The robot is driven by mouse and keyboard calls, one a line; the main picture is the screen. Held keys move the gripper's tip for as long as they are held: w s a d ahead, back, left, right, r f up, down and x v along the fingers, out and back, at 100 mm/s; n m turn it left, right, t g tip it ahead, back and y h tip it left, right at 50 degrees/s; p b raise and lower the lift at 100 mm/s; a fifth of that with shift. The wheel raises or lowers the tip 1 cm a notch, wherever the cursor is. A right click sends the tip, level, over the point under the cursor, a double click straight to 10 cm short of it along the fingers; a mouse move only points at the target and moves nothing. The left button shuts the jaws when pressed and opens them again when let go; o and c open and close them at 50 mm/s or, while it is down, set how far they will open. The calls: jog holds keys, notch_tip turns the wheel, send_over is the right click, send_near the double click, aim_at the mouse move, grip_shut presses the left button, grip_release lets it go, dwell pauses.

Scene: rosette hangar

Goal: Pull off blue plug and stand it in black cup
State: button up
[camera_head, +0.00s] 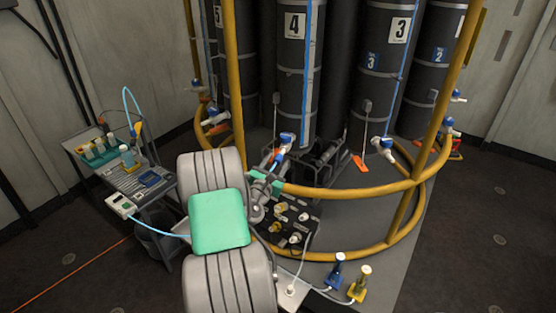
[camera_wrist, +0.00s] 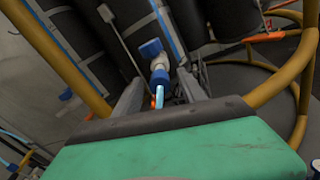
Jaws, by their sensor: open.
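A white fitting (camera_wrist: 160,65) with a blue handle stands ahead of my open gripper (camera_wrist: 159,90) in the wrist view. A blue piece (camera_wrist: 160,77), which looks like the blue plug, is on its near end, with a pale blue length running toward me between the fingers. The fingers are apart on either side; I cannot tell whether they touch it. In the head view the fitting's blue handle (camera_head: 287,138) shows low on cylinder 4, just beyond my gripper (camera_head: 269,165). I cannot make out the black cup for certain.
A yellow rail (camera_head: 350,190) curves around the dark cylinders. A tool cart (camera_head: 142,200) stands at left, with a dark bin (camera_head: 155,240) low down. Blue (camera_head: 336,271) and yellow (camera_head: 358,286) fittings stand at front right. Similar valves (camera_head: 384,147) sit on other cylinders. Floor at right is clear.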

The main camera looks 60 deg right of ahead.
aim_at(276, 162)
jog(key=shift+c, duration=0.6)
grip_shut()
dwell(0.8)
jog(key=shift+s+a+b, duration=0.15)
jog(key=shift+a+b, duration=0.25)
jog(key=shift+a, duration=1.1)
jog(key=shift+s+a+b, duration=0.15)
jog(key=shift+a+b, duration=0.25)
jog(key=shift+a, duration=1.1)
